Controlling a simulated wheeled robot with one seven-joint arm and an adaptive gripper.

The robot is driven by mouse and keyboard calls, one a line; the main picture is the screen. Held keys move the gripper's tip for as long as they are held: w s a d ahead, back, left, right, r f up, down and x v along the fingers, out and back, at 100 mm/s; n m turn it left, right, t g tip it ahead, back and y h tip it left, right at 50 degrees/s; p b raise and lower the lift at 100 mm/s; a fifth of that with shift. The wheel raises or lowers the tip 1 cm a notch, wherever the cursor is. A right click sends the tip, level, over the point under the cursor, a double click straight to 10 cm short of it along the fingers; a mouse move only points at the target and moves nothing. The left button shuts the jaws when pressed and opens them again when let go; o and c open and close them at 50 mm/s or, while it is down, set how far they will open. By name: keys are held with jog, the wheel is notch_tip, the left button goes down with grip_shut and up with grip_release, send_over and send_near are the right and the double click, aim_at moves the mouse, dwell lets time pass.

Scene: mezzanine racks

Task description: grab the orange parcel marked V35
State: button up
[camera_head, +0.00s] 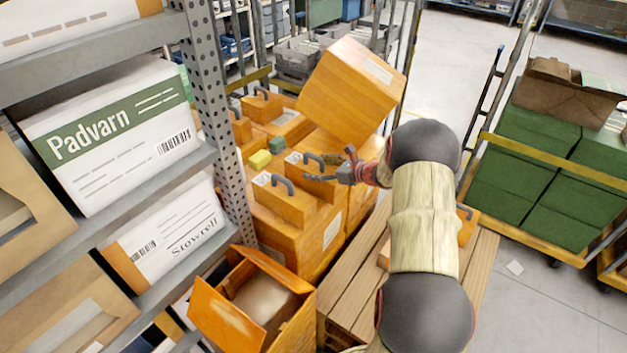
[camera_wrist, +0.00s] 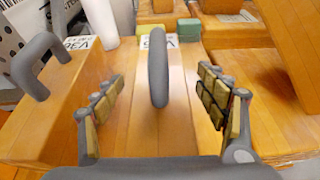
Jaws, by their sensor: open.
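An orange parcel (camera_wrist: 132,112) with a grey loop handle (camera_wrist: 158,68) lies straight ahead in the wrist view. Its white label is partly hidden behind the handle, so I cannot read it fully. In the head view this seems to be the handled parcel (camera_head: 300,164) at my fingertips. My gripper (camera_wrist: 160,84) is open, its padded fingers apart on either side of the handle. In the head view my gripper (camera_head: 324,168) points left over the orange stack. I cannot tell whether the fingers touch the parcel. A neighbouring handled parcel (camera_wrist: 45,105), labelled what looks like V36, sits to the left.
A large tilted orange box (camera_head: 350,90) rises beyond my gripper. Yellow (camera_head: 260,160) and green (camera_head: 276,144) blocks lie behind the parcel. A grey rack upright (camera_head: 215,110) stands left. An open orange box (camera_head: 250,300) is in front. Green crates (camera_head: 510,170) stand right.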

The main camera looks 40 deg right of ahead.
jog(key=shift+x, duration=1)
jog(key=shift+c, duration=0.4)
jog(key=shift+s, duration=0.1)
jog(key=c, duration=1.5)
jog(key=shift+c, duration=0.2)
